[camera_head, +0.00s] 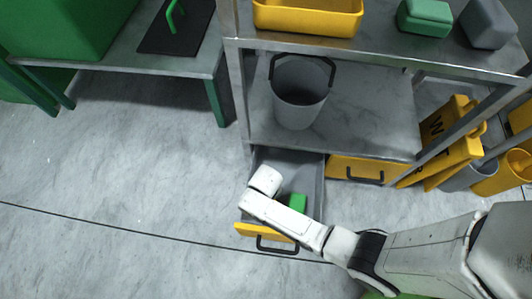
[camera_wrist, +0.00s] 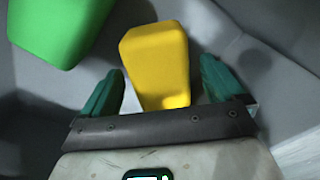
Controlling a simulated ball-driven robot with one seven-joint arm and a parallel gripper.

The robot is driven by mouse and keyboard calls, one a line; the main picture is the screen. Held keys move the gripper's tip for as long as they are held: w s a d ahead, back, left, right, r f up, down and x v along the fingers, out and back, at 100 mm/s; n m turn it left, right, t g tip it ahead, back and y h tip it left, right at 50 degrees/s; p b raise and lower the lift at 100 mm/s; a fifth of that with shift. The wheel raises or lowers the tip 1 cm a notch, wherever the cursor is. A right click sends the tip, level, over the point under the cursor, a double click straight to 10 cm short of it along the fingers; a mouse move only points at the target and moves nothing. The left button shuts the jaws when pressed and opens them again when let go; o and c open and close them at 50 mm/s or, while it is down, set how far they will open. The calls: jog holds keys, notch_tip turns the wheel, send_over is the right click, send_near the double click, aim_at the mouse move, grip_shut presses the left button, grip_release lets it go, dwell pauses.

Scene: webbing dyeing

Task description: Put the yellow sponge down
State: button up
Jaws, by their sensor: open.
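The yellow sponge (camera_wrist: 158,65) lies in the wrist view between the two dark green fingers of my gripper (camera_wrist: 160,90). The fingers stand apart, with a visible gap on each side of the sponge. The sponge appears to rest inside the open grey drawer (camera_head: 315,174); its contact with the drawer floor cannot be made out clearly. In the head view my arm reaches down over the drawer and hides the sponge and the fingers.
A green block (camera_head: 297,202) lies in the drawer and also shows in the wrist view (camera_wrist: 58,28). The drawer has a yellow front (camera_head: 262,232) with a dark handle. A grey bucket (camera_head: 300,95) stands on the shelf above. A yellow tray (camera_head: 308,18) is on top.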

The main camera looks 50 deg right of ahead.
notch_tip(320, 180, up, 11)
jog(key=p, duration=0.6)
jog(key=s+d+r, duration=0.2)
jog(key=s+r, duration=0.1)
jog(key=r, duration=0.3)
jog(key=s+d+r+n, duration=0.1)
jog(key=s+d+r, duration=0.2)
jog(key=r, duration=0.4)
jog(key=s+d+r+t, duration=0.1)
jog(key=s+d+r, duration=0.1)
jog(key=s+r, duration=0.2)
notch_tip(320, 180, up, 4)
jog(key=shift+s+d+f, duration=0.15)
jog(key=shift+d+f, duration=0.1)
jog(key=shift+d, duration=0.15)
notch_tip(320, 180, up, 32)
jog(key=p, duration=3.2)
jog(key=shift+c, duration=0.2)
